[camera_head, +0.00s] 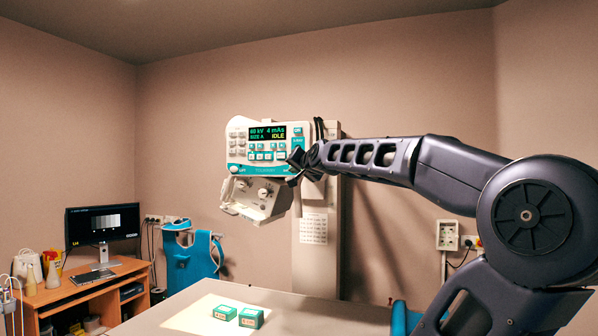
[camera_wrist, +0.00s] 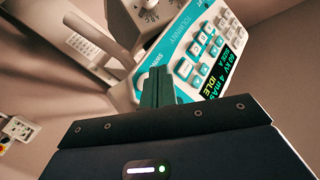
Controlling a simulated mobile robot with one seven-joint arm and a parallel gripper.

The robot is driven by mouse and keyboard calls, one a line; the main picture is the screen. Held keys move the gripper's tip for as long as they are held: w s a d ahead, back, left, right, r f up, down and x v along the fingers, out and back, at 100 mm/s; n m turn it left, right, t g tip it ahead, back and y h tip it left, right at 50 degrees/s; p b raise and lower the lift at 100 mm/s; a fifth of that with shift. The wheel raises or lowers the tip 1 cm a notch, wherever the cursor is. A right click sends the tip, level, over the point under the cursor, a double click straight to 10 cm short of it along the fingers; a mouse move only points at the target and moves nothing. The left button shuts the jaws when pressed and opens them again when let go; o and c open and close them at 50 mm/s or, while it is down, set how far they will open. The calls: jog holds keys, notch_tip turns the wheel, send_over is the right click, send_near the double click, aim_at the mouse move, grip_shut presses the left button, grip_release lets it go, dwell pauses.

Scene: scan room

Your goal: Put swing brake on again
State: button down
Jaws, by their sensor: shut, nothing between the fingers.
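The X-ray head's control panel (camera_head: 262,143) is white and teal, with a lit display reading IDLE. In the wrist view the panel (camera_wrist: 205,50) fills the upper right, rotated. A swing label is printed at its edge, close to my fingers; the brake control there is hidden or cannot be made out. My gripper (camera_head: 297,160) is at the lower right corner of the panel. In the wrist view my gripper (camera_wrist: 157,82) is shut and empty, its fingers pointing at the panel edge. I cannot tell whether they touch it.
Below the panel is the collimator (camera_head: 257,198) with knobs. A pale handle (camera_wrist: 97,38) is left of my fingers. The column (camera_head: 312,255) stands behind. A desk (camera_head: 80,290) with a monitor (camera_head: 102,222) is at left.

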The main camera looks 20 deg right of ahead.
jog(key=shift+w+d, duration=1.05)
jog(key=shift+w+d, duration=0.1)
jog(key=shift+w, duration=0.05)
dwell(1.4)
jog(key=shift+w+d, duration=0.15)
jog(key=shift+d, duration=0.05)
jog(key=shift+w+d, duration=0.25)
jog(key=shift+w, duration=0.05)
dwell(0.9)
jog(key=shift+s, duration=0.1)
jog(key=shift+s+a, duration=0.5)
jog(key=shift+a, duration=0.05)
jog(key=shift+s, duration=0.1)
dwell(0.3)
jog(key=s+a, duration=0.3)
jog(key=shift+s+a, duration=0.15)
jog(key=shift+a, duration=0.15)
